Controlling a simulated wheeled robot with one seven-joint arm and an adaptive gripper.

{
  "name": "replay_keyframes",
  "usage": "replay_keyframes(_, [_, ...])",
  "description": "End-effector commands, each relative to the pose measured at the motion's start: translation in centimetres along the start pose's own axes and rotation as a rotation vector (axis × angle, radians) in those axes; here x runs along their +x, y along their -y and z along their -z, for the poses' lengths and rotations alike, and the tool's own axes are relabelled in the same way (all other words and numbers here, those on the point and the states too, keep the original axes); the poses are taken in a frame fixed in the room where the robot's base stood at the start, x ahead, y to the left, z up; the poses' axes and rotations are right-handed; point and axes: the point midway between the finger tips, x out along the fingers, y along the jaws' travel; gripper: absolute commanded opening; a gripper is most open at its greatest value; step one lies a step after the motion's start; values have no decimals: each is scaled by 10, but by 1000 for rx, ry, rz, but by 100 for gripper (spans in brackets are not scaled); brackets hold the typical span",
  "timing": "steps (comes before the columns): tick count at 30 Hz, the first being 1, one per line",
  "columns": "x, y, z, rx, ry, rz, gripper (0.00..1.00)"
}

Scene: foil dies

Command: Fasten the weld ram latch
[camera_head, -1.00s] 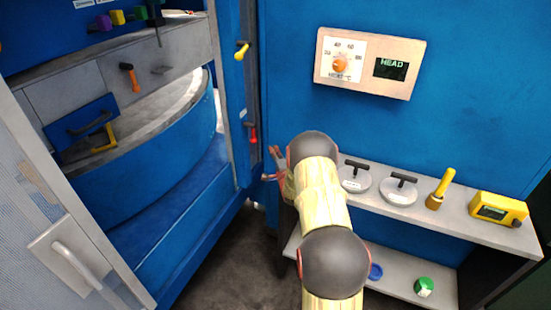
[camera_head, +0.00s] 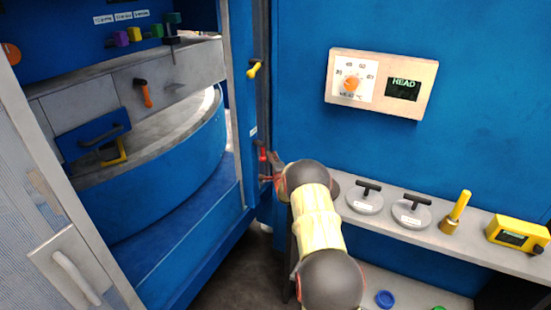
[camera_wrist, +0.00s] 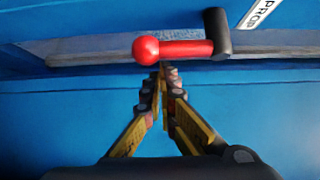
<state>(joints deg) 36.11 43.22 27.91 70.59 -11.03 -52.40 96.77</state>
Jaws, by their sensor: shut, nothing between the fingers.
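A red-handled latch lever (camera_head: 262,154) with a ball end and dark pivot sits low on the blue post beside the open doorway. In the wrist view the red lever (camera_wrist: 185,49) lies across the top, next to a partly cut-off white label. My gripper (camera_head: 270,167) is just beside this lever. In the wrist view my gripper (camera_wrist: 165,72) has its fingertips together, just below the lever near its ball end. Nothing shows between the fingers; whether they touch the lever is unclear. A yellow-handled lever (camera_head: 254,69) is higher on the same post. I cannot read which one is the weld ram latch.
An orange handle (camera_head: 143,92) and a blue drawer front (camera_head: 92,135) are inside the machine. A grey mesh door (camera_head: 60,200) stands at left. A heater control box (camera_head: 381,84) is on the right wall, above a shelf (camera_head: 470,245) holding lids and a yellow device.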

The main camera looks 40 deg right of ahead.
Motion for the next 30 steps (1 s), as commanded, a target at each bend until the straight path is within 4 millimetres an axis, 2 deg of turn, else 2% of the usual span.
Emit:
replay_keyframes(5, [-7, -2, -8, 1, 0, -3, 0])
replay_keyframes(30, [-12, -2, -12, 48, 0, -60, 0])
